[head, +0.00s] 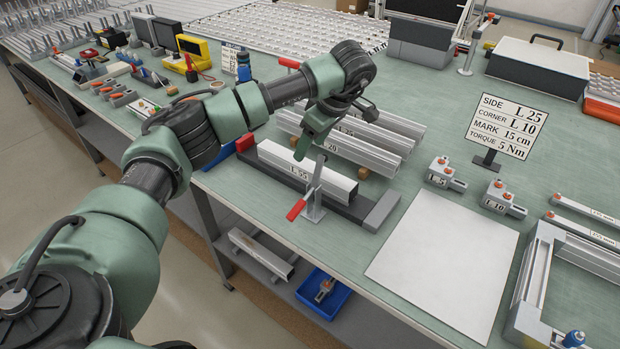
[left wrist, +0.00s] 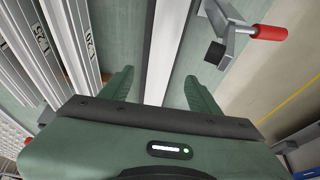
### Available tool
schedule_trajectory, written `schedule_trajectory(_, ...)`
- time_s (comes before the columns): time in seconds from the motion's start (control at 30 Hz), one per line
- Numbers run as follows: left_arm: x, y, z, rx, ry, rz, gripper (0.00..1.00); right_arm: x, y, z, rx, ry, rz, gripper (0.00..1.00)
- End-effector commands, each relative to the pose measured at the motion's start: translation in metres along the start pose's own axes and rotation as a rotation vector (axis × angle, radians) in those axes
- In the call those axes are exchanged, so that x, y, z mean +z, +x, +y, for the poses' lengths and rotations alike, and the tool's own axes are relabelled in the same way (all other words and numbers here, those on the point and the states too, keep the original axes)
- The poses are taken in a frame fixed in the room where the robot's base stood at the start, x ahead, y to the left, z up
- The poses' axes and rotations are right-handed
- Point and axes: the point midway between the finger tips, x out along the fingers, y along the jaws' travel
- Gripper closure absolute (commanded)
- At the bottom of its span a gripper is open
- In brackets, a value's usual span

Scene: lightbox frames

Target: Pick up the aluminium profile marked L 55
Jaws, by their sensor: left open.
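The silver aluminium profile marked L 55 (head: 335,182) lies in a dark fixture (head: 350,208) near the table's front edge. It also shows in the left wrist view as a pale bar (left wrist: 168,45) running away between my fingers. My left gripper (head: 304,148) is above the profile, pointing down, left of the upright clamp. In the left wrist view, the left gripper (left wrist: 160,80) is open, one finger on each side of the bar, with green gaps between. Contact cannot be told. My right gripper is not in view.
A toggle clamp (head: 316,190) with a red handle (head: 296,210) stands at the fixture; it also shows in the left wrist view (left wrist: 232,30). Other profiles (head: 375,135), some marked L 25 and L 20, lie just behind. A white sheet (head: 445,260) lies right.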

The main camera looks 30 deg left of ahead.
Motion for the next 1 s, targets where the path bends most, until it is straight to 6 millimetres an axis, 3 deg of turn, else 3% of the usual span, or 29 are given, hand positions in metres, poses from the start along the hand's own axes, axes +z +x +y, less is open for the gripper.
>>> schedule_trajectory(0.07, 0.003, 0.008, 0.000, 0.000, -0.001, -0.001, 0.38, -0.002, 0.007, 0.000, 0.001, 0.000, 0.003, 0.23)
schedule_trajectory(0.43, 0.006, 0.045, 0.000, -0.004, 0.000, -0.004, 0.38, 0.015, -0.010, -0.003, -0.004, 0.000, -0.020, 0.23)
schedule_trajectory(0.7, 0.009, 0.080, 0.001, -0.001, 0.000, -0.004, 0.38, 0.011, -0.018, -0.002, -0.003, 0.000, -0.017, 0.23)
schedule_trajectory(0.97, 0.009, 0.083, 0.002, 0.002, 0.000, -0.004, 0.38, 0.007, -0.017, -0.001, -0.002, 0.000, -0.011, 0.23)
schedule_trajectory(1.0, 0.009, 0.083, 0.002, 0.002, 0.000, -0.004, 0.49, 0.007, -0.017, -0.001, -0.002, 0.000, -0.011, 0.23)
